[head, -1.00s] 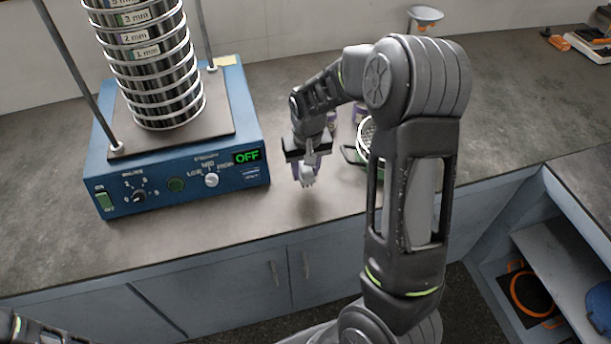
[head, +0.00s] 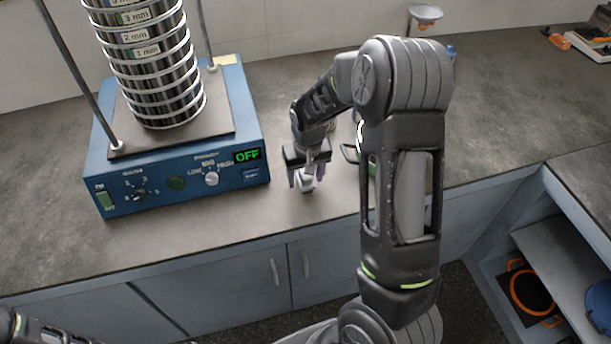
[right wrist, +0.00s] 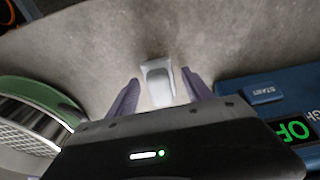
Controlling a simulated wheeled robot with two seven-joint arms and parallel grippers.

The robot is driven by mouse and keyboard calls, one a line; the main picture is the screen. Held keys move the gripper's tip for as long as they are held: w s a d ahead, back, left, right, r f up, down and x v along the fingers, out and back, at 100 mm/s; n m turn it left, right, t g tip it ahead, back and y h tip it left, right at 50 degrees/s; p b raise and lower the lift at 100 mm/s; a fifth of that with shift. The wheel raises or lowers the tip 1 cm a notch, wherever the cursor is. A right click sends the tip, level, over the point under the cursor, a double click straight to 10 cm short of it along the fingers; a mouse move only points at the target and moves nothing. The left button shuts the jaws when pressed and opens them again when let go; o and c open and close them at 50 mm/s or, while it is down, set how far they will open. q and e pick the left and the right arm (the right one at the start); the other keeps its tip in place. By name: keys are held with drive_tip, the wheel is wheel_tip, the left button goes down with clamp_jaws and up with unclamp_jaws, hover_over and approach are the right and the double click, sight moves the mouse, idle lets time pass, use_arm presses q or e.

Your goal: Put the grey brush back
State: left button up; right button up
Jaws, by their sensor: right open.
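The grey brush (head: 307,184) shows as a small pale grey piece at the tips of my right gripper in the head view. In the right wrist view the brush (right wrist: 158,82) lies between the two purple fingers, with a visible gap on either side. My right gripper (head: 305,180) is open around it, low over the worktop in front of the sieve shaker's right corner. It also shows in the right wrist view (right wrist: 160,95). I cannot tell whether the brush touches the worktop. My left gripper is out of view.
The blue sieve shaker (head: 170,185) with its sieve stack (head: 155,70) stands close to the left of my right gripper, its display reading OFF. A green-rimmed sieve (right wrist: 40,118) is close on the other side, partly hidden by my arm in the head view. The worktop's front edge is near.

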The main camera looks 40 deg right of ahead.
sight(307, 177)
drive_tip(key=shift+r, duration=0.55)
wheel_tip(307, 177, up, 11)
drive_tip(key=s+b, duration=0.1)
drive_tip(key=shift+s+a+b, duration=0.2)
drive_tip(key=shift+a+b, duration=0.05)
drive_tip(key=shift+b, duration=0.05)
idle(0.3)
